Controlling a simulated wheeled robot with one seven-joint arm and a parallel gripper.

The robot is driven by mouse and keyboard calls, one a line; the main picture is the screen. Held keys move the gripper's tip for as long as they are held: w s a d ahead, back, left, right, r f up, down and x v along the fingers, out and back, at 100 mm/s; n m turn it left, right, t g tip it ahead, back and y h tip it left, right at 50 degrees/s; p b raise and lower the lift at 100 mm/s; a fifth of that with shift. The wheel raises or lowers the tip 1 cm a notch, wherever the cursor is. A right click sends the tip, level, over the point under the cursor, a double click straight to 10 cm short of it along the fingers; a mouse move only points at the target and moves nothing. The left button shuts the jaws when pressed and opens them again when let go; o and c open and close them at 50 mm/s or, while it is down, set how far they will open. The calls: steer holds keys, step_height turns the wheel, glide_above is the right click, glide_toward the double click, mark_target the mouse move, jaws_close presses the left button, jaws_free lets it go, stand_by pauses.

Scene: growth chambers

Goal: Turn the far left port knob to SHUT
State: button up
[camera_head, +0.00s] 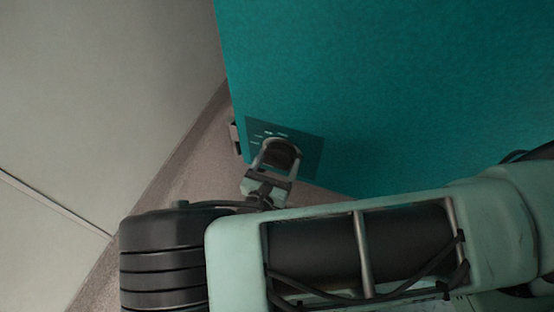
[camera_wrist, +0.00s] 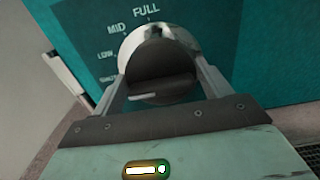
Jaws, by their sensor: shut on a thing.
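The dark round port knob (camera_wrist: 158,75) sits on a dark teal label plate (camera_wrist: 112,42) of the teal cabinet. The plate reads FULL, MID, LOW and a lowest word that looks like SHUT, running from the top down the left side. A pale strip shows on the lower left of the knob's raised bar; I cannot tell which word it points at. My gripper (camera_wrist: 164,52) has one finger on each side of the knob and is shut on it. In the head view, the knob (camera_head: 281,152) shows between the fingers of my gripper (camera_head: 277,160).
The teal cabinet face (camera_head: 390,90) fills the upper right. A small dark bracket (camera_head: 235,137) sticks out at its left edge. A pale wall (camera_head: 90,90) stands to the left, with a strip of grey floor (camera_head: 185,165) between.

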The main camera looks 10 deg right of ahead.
stand_by(0.3)
steer(key=o, duration=0.7)
steer(key=shift+o, duration=0.2)
steer(key=p+v, duration=0.4)
steer(key=v, duration=1.3)
steer(key=shift+s, duration=0.25)
steer(key=shift+a, duration=0.1)
